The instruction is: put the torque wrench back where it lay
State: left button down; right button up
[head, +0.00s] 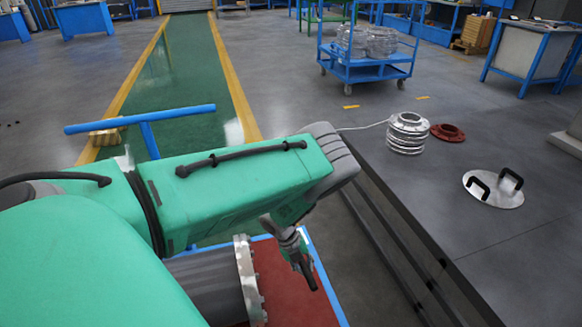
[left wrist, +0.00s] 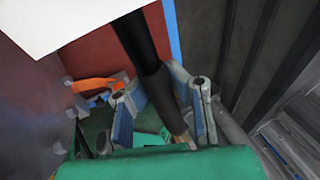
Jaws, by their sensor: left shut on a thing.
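My left gripper (head: 292,248) hangs below the green arm, over the red top of a blue-edged cart (head: 284,283). It is shut on the torque wrench (head: 308,276), whose dark end points down and to the right. In the left wrist view the wrench is a black shaft (left wrist: 140,42) running from the top edge down between the fingers of my left gripper (left wrist: 168,98). I cannot tell whether the wrench touches the red top. A grey shell with a bolted flange (head: 245,280) is left of the gripper, partly hidden by my arm. My right gripper is out of view.
A dark table (head: 470,215) on the right holds a ribbed metal part (head: 407,133), a red ring (head: 448,132) and a round plate with two black handles (head: 493,189). An orange item (left wrist: 90,86) lies on red in the left wrist view. A blue trolley (head: 366,65) stands behind.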

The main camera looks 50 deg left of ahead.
pick_arm(q)
notch_tip(320, 180, down, 9)
jog(key=b, duration=0.7)
jog(key=shift+s+a+r+m, duration=0.2)
jog(key=shift+s+a+m, duration=0.1)
jog(key=shift+a, duration=0.1)
